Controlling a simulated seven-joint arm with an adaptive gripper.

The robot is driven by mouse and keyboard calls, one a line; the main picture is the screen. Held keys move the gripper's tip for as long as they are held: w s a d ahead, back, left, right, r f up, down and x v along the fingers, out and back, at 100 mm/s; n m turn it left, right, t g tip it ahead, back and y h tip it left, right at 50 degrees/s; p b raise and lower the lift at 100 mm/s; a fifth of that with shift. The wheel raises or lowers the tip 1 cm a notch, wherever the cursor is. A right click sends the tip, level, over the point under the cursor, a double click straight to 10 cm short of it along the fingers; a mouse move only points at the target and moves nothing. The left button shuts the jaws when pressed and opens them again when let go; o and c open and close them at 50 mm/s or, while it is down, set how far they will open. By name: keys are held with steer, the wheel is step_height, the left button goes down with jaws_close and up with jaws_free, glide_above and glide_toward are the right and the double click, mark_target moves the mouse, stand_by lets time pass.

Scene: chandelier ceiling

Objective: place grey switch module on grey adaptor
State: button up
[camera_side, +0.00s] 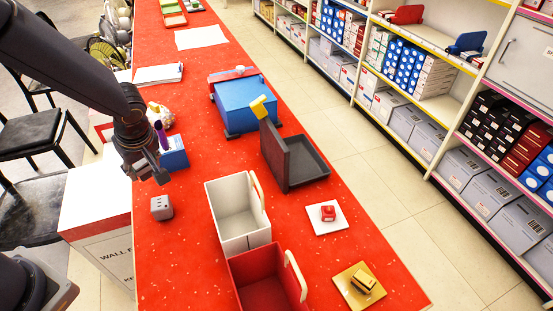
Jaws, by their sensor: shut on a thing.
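My gripper (150,170) is at the left edge of the red table, pointing down. It is shut on a small grey piece, apparently the grey switch module, which is mostly hidden by the dark fingers. A grey block with dark spots on its faces (161,208) stands on the table just below and slightly right of the gripper, with a visible gap between them. It looks like the grey adaptor, but its details are too small to be sure.
A blue box with a purple item (173,158) stands close beside the gripper. A white bin (228,197), a red bin (247,268) and an open dark case (308,171) stand to the right. A white plate (340,226) holds a red piece. The table around the grey block is clear.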

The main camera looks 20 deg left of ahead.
mark_target(156, 199)
steer(key=shift+s+d+r, duration=0.15)
steer(key=shift+s+d, duration=0.15)
steer(key=shift+s, duration=0.35)
steer(key=shift+s+d, duration=0.1)
steer(key=shift+d, duration=0.15)
steer(key=shift+m, duration=0.3)
steer(key=f, duration=0.7)
steer(key=shift+d+f, duration=0.2)
steer(key=shift+f, duration=0.2)
steer(key=shift+f, duration=0.1)
steer(key=o, duration=1.1)
steer(key=shift+c, duration=0.2)
